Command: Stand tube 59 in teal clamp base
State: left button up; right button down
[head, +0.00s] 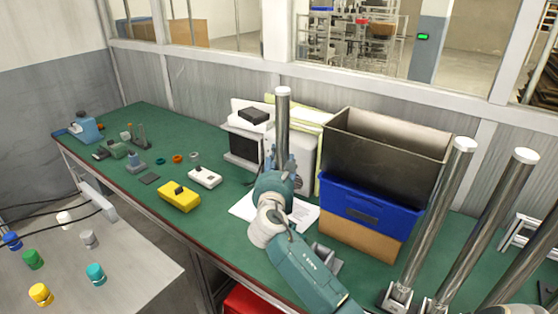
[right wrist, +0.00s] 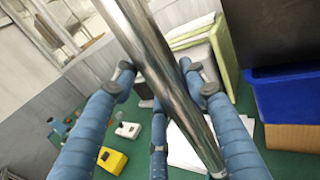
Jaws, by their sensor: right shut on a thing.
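My right gripper (head: 284,165) is shut on a shiny metal tube (head: 283,115) and holds it roughly upright above the green bench. In the right wrist view the tube (right wrist: 165,85) runs diagonally between my blue fingers (right wrist: 160,95). No number is readable on it. Several similar tubes (head: 430,215) stand or lean at the right, with grey metal clamps (head: 396,296) at the feet of the nearer ones. I cannot make out a clearly teal clamp base; a small greenish device (head: 113,150) lies at the bench's far left. My left gripper is not in view.
A blue crate (head: 365,212) with a dark metal bin (head: 388,150) on top stands right of the gripper. A yellow device (head: 179,197) and a white device (head: 204,177) lie to the left. White papers (head: 303,215) lie below the gripper. Bare bench shows at the front left.

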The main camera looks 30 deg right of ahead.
jog(key=shift+f, duration=0.2)
jog(key=c, duration=1.3)
grip_release()
jog(key=shift+o, duration=0.2)
jog(key=shift+f, duration=0.2)
jog(key=shift+s+a, duration=0.4)
jog(key=shift+s, duration=0.05)
jog(key=shift+p+v, duration=1.05)
jog(key=shift+v, duration=0.7)
jog(key=p+v, duration=0.2)
jog(key=v, duration=0.4)
jog(key=shift+s, duration=0.2)
jog(key=shift+a, duration=0.1)
